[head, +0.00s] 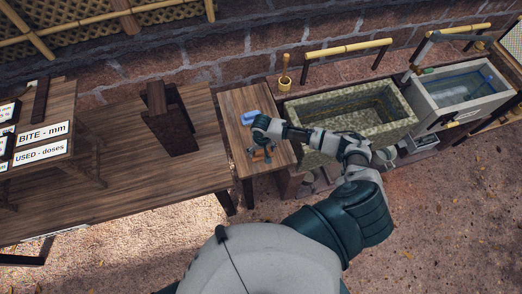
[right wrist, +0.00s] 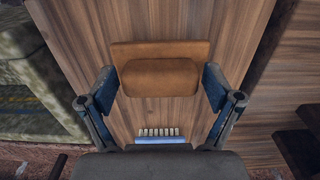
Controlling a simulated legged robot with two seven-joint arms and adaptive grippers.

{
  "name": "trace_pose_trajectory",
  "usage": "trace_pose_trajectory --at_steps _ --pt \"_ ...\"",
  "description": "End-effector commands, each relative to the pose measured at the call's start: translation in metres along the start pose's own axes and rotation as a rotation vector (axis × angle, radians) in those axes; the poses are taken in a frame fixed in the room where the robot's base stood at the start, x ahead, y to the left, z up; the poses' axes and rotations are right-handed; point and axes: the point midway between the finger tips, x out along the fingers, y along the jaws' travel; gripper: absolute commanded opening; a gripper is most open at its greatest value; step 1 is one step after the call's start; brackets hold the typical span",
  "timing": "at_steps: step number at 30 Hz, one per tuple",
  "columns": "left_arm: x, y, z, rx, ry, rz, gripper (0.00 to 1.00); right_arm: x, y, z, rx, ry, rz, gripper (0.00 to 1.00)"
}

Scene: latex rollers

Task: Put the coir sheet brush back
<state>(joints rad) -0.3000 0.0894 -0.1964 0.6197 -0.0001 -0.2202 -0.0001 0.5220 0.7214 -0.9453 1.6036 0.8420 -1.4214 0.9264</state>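A brown, two-level block (right wrist: 160,77), which looks like the coir sheet brush, lies on a small wooden side table (right wrist: 75,30). In the head view a bit of brown (head: 262,157) shows under my right gripper. My right gripper (right wrist: 160,88) is open over the table, with one finger on each side of the block's near part. A narrow gap shows at each side; whether it touches cannot be told. Bristles are not clearly visible on the block. My left gripper is not in view.
A blue item (head: 250,117) with pale bristle-like teeth (right wrist: 159,132) lies close to the block. A stone trough (head: 318,107) stands right of the table, a grey water basin (head: 425,100) beyond. A yellow cup (head: 285,84) holds an upright handle. A larger wooden table (head: 110,165) stands left.

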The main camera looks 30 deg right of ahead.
Motion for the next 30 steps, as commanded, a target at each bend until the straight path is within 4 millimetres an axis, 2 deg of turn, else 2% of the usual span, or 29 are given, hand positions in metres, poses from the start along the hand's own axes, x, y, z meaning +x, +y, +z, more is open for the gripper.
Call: trace_pose_trajectory --at_steps 7,13,17,24,30 --pt "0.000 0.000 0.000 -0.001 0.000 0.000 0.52 0.001 0.002 -0.001 0.001 0.000 -0.002 0.99" --pt "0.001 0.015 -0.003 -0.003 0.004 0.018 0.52 -0.008 -0.001 -0.001 -0.001 0.002 -0.002 0.99" --pt "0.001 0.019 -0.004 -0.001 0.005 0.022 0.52 -0.031 -0.003 0.000 -0.001 0.004 0.000 0.99" --pt "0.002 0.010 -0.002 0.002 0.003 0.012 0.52 -0.086 -0.002 -0.001 0.000 0.005 -0.001 0.99" --pt "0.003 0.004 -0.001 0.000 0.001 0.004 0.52 -0.115 0.000 -0.001 0.000 0.001 -0.002 0.99"
